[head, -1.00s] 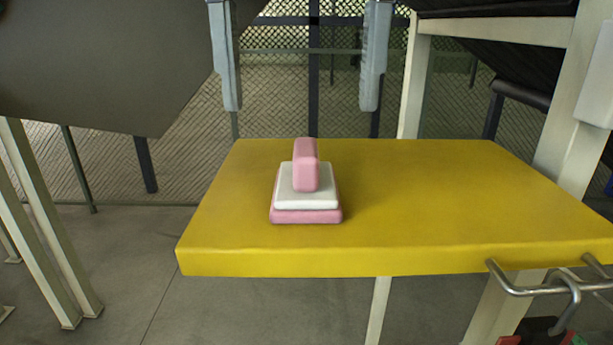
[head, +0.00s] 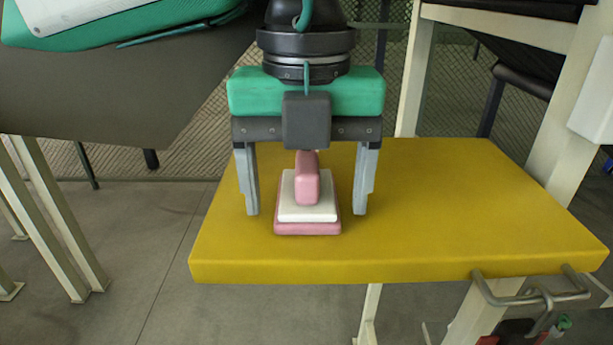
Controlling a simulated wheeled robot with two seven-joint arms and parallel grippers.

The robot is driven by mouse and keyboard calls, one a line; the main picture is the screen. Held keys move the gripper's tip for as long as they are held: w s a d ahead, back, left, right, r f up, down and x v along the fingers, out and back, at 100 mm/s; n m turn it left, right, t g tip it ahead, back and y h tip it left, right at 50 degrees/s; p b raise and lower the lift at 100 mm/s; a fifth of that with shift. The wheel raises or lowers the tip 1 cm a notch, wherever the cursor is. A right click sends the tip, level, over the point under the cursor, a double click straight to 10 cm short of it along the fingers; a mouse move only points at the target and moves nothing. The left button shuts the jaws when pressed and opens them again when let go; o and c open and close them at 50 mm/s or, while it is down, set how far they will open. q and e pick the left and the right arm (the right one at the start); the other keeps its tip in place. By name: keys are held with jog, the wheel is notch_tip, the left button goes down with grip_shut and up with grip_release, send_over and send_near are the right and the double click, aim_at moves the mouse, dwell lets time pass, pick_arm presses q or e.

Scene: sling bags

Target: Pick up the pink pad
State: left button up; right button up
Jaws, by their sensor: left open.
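A small stack stands on the yellow table. At its bottom is a flat pink pad (head: 307,229), then a white pad (head: 307,213), with an upright pink block (head: 307,180) on top. My left gripper (head: 306,212) points down over the stack, wide open. One finger is on each side of the stack, with a visible gap to the pads. The palm hides the area just behind the top of the pink block. I cannot tell whether the fingertips touch the table. My right gripper is not in view.
The yellow tabletop (head: 470,210) is clear to the right of the stack. A bent metal hook (head: 530,295) hangs at its front right edge. A dark panel (head: 100,100) is at upper left, and pale posts (head: 560,130) stand at right.

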aim_at(309, 169)
pick_arm(q)
jog(key=c, duration=1.1)
jog(key=shift+r+b, duration=0.4)
notch_tip(309, 169, up, 8)
jog(key=b, duration=0.3)
jog(key=shift+d+f, duration=0.1)
jog(key=shift+f, duration=0.05)
jog(key=shift+r+b, duration=0.3)
jog(key=shift+r, duration=0.45)
